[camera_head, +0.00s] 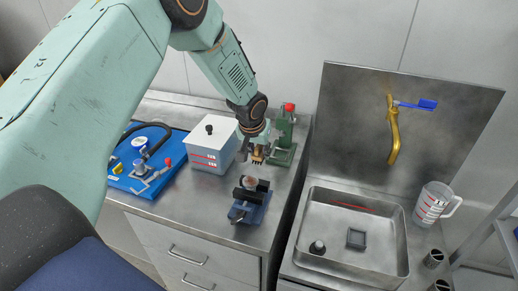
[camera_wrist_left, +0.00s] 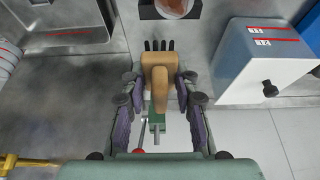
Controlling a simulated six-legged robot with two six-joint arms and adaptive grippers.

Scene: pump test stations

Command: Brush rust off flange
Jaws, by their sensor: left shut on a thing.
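My left gripper (camera_head: 264,142) is shut on a wooden-handled brush (camera_head: 258,156). In the left wrist view the brush (camera_wrist_left: 157,72) sits between the two fingers, with dark bristles pointing toward the vise. A round, reddish-brown flange (camera_head: 250,183) is held in a blue vise (camera_head: 246,208) with dark jaws on the steel counter. In the wrist view only part of the flange (camera_wrist_left: 174,7) shows at the top edge. The bristles are apart from the flange in the wrist view. My right gripper is in neither view.
A white lidded box (camera_head: 211,146) stands left of the vise. A green press-like device (camera_head: 284,133) with a red top is behind it. A blue board with a gauge (camera_head: 139,146) lies far left. A steel sink (camera_head: 350,245) and measuring jug (camera_head: 432,205) are right.

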